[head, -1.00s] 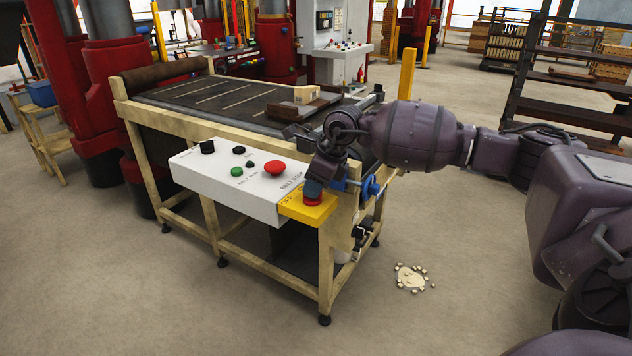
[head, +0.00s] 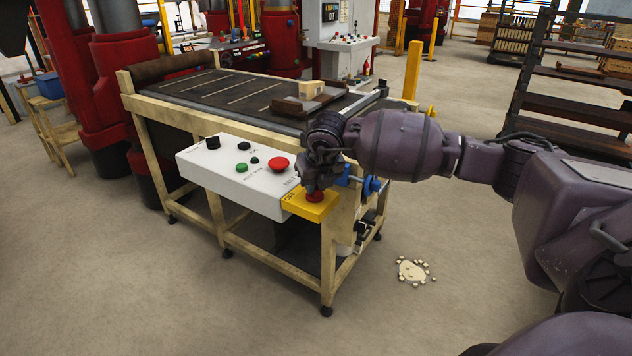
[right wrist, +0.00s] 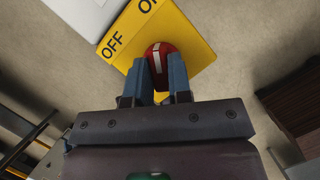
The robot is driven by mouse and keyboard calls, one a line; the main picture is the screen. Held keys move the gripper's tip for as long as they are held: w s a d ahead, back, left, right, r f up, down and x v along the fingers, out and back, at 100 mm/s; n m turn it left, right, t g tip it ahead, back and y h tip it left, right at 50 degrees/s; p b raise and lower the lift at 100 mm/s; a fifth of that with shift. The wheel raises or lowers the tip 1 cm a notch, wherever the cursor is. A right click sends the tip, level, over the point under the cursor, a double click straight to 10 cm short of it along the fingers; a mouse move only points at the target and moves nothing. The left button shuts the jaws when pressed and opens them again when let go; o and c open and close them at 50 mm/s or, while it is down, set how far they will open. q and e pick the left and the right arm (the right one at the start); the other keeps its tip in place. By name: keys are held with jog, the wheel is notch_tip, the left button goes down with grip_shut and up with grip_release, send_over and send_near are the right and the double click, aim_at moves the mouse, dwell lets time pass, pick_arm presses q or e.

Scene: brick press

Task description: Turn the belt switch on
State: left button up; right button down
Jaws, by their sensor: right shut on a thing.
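The belt switch is a red knob (head: 316,196) on a yellow plate (head: 304,207) at the right end of the white control box. In the right wrist view the red knob (right wrist: 158,57) has a white line running roughly up the picture, towards the ON side. The yellow plate (right wrist: 195,30) carries OFF at upper left and ON at the top, partly cut off. My right gripper (right wrist: 164,80) is shut on the knob, with a blue finger on each side. In the head view the right gripper (head: 316,180) comes down on the knob from above. My left gripper is not in view.
The white control box (head: 220,178) has black and green buttons and a red mushroom button (head: 278,164). The conveyor table (head: 225,92) stands behind it, with a tray (head: 312,103) on top. A pale spill (head: 411,270) lies on the otherwise open floor.

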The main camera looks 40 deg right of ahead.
jog(key=shift+m+h, duration=0.4)
jog(key=shift+m, duration=0.6)
jog(key=c, duration=1)
grip_release()
jog(key=shift+c, duration=0.2)
jog(key=shift+r, duration=0.1)
jog(key=v, duration=1)
jog(key=shift+r, duration=0.3)
jog(key=shift+a, duration=0.1)
